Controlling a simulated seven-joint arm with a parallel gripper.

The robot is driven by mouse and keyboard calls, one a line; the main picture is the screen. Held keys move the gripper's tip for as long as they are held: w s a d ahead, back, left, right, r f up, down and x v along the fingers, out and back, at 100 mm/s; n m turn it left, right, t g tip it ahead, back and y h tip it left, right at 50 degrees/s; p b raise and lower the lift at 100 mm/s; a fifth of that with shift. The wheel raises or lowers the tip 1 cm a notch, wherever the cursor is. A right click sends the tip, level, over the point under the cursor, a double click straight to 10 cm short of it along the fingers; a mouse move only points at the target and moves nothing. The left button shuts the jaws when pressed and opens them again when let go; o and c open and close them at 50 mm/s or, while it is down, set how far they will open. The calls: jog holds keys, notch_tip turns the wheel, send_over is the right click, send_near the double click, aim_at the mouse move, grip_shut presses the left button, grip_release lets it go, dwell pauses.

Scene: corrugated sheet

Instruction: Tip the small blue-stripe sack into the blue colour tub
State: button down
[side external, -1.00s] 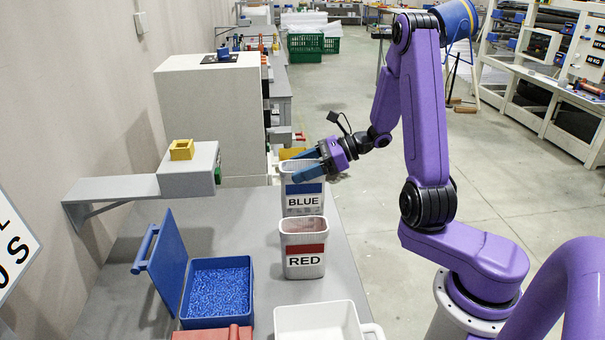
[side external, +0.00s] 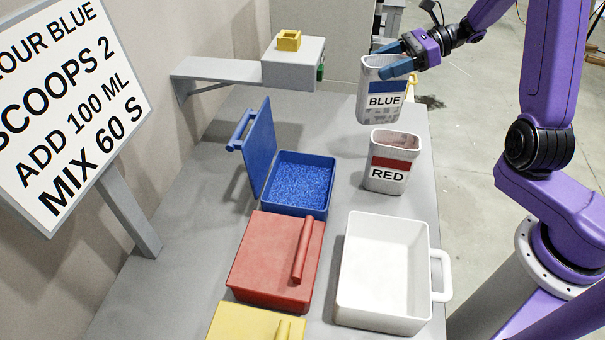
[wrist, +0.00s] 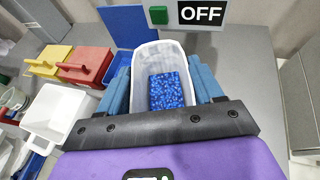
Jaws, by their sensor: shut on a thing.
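The small blue-stripe sack (side external: 383,101) is an open-topped whitish container marked BLUE, upright behind the RED one. My gripper (side external: 393,60) is shut on its upper part, one blue finger on each side. I cannot tell whether its base touches the bench. The wrist view shows the sack (wrist: 152,54) between the fingers, with blue granules (wrist: 167,92) inside. The blue colour tub (side external: 297,208) stands on the bench left of and nearer than the sack, full of blue granules. Its blue lid (side external: 259,148) stands open on the tub's left side.
A RED-marked sack (side external: 389,185) stands close in front. A red lidded tub (side external: 265,262), a yellow one (side external: 245,327) and a white handled bin (side external: 350,285) are nearer. A grey wall-mounted unit (side external: 291,72) juts out left of the sack. Bare bench lies between sack and tub.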

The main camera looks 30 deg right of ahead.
jog(key=w+a+r+n+g+y, duration=0.1)
jog(key=a+r+n+g, duration=0.3)
jog(key=a+n+g, duration=0.4)
jog(key=shift+w+a+g, duration=0.5)
jog(key=shift+r, duration=0.1)
